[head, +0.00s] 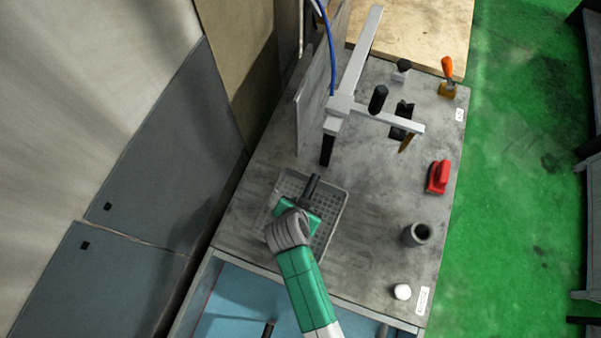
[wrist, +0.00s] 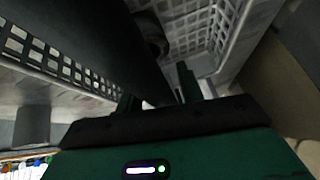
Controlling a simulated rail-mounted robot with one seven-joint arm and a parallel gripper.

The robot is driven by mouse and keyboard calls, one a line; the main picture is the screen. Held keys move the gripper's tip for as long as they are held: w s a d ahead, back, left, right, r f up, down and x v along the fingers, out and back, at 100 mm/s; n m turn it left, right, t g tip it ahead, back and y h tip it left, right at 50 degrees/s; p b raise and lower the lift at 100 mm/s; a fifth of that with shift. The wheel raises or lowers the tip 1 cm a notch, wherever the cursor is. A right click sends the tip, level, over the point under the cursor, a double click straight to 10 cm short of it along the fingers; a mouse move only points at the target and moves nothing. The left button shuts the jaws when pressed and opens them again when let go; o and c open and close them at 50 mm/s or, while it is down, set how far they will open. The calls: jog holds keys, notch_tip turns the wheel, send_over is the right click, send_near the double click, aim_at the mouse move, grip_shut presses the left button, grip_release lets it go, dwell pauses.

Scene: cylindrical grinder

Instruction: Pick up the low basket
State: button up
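The low basket (head: 291,184) is a shallow grey tray with a grid of holes, lying on the near left part of the grey tabletop. My gripper (head: 308,205) is over the basket and hides part of its middle. In the wrist view the green fingers (wrist: 158,94) stand apart, and the basket's perforated wall (wrist: 62,67) shows beyond them. A dark cylinder (head: 311,188) shows at the gripper over the basket. It crosses the wrist view close up and covers part of the left finger. Contact between fingers and basket cannot be made out.
A grey upright stand with a crossbar (head: 375,117) rises behind the basket. A red block (head: 438,177), a dark grey cup (head: 417,234) and a white round piece (head: 402,291) stand to the right. Grey panels (head: 165,150) border the left.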

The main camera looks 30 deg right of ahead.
grip_shut()
jog(key=shift+r, duration=0.2)
